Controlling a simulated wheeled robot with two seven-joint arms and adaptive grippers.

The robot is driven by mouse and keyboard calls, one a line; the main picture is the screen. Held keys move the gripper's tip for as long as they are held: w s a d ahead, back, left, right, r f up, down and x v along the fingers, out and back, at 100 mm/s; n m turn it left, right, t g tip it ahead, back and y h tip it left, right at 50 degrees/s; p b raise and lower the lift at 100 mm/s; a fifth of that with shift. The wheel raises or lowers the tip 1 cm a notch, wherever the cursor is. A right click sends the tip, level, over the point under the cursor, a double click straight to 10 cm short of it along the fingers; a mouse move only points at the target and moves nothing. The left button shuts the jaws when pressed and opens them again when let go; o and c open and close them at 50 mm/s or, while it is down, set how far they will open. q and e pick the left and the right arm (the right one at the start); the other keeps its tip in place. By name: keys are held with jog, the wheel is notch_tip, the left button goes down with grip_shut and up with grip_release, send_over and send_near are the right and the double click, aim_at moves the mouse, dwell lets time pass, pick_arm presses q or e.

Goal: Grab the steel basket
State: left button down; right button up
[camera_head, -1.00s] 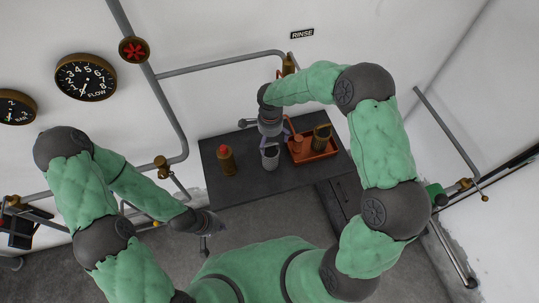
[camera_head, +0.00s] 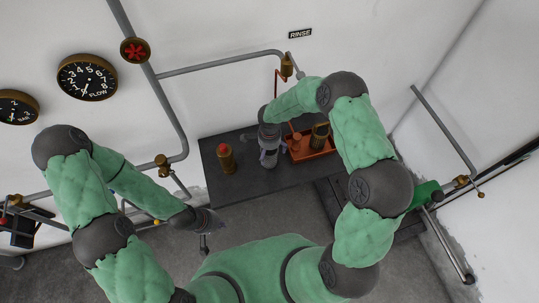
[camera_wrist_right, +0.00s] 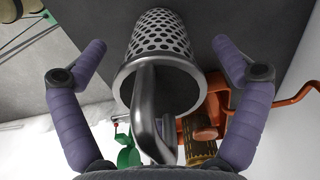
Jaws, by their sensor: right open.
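The steel basket (camera_wrist_right: 163,42) is a perforated metal cylinder with a curved handle (camera_wrist_right: 148,115) towards the wrist camera. My right gripper (camera_wrist_right: 158,47) is open, with one purple finger on each side of the basket and visible gaps between. In the head view my right gripper (camera_head: 268,158) is over the dark tabletop and largely hides the basket. My left gripper (camera_head: 205,242) hangs low in front of the table's left part, away from the basket. Its fingers are too small to tell open from shut.
An orange tray (camera_head: 313,156) holding a brass container (camera_head: 321,134) and a copper-coloured vessel stands close right of the basket. A brass bottle with a red top (camera_head: 226,158) stands to the left. The dark table (camera_head: 210,182) is bare at its front left.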

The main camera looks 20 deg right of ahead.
jog(key=c, duration=1.4)
jog(key=shift+c, duration=0.8)
jog(key=shift+r, duration=0.15)
